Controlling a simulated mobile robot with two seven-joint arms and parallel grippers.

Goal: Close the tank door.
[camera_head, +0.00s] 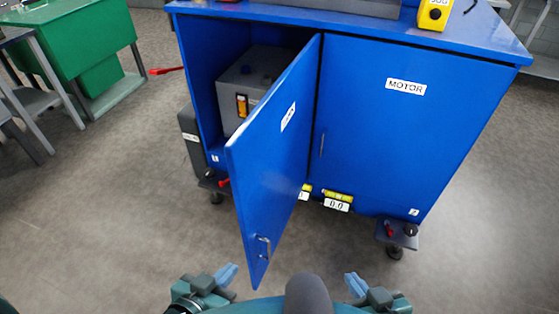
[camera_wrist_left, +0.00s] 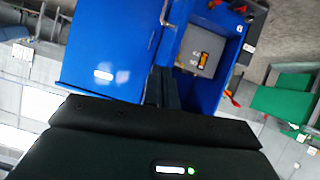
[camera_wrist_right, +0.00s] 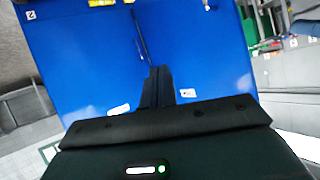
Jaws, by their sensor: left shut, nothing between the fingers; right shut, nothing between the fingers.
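The tank door (camera_head: 270,150) is the left door of the blue cabinet. In the head view it stands swung well open toward me, its label too slanted to read. Its metal handle (camera_head: 264,247) is low near the free edge. Behind it a grey tank box (camera_head: 247,78) with an orange gauge shows in the open compartment; the box also shows in the left wrist view (camera_wrist_left: 205,50). My left gripper (camera_head: 227,275) is shut and empty, just left of and below the handle, apart from it. My right gripper (camera_head: 355,285) is shut and empty, right of the door's lower corner.
The MOTOR door (camera_head: 400,140) beside it is shut. Feet with dark pads (camera_head: 398,234) stick out under the cabinet. A yellow device (camera_head: 434,14) sits on top. A green bench (camera_head: 75,45) stands at left. The grey floor (camera_head: 110,220) around the door's swing looks clear.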

